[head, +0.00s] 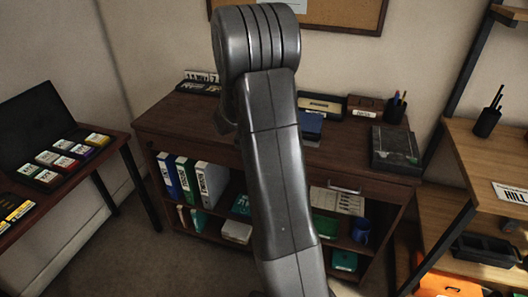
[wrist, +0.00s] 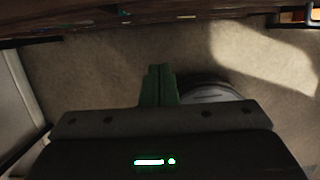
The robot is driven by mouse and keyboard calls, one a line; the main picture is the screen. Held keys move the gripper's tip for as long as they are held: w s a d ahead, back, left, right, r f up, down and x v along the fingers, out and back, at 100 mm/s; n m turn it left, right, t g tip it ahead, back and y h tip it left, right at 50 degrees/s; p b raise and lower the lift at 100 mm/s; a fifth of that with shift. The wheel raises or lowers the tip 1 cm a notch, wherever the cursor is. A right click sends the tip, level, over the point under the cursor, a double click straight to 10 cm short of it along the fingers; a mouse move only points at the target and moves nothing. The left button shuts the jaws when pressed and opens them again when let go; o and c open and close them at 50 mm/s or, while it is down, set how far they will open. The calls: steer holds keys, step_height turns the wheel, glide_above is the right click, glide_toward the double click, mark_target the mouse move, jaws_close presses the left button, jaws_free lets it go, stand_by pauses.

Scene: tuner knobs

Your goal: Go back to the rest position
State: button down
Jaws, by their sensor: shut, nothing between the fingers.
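My gripper (wrist: 158,70) shows in the wrist view, its two green fingers pressed together with nothing between them. It points down over the carpeted floor (wrist: 90,70), apart from any furniture. In the head view my arm rises through the middle of the picture, and the gripper itself is hidden there. No tuner knobs can be made out in either view.
A dark wooden desk (head: 170,119) with shelves of binders (head: 188,178) stands ahead. A dark box (head: 396,148) lies on its right side. A side table with a case of labelled boxes (head: 62,163) is at left. A wooden shelf unit (head: 475,150) is at right.

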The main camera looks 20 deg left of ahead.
stand_by(0.4)
steer(key=w+f, duration=0.6)
steer(key=f, duration=0.3)
steer(key=shift+w+f, duration=0.2)
steer(key=shift+f, duration=0.05)
steer(key=shift+d, duration=0.1)
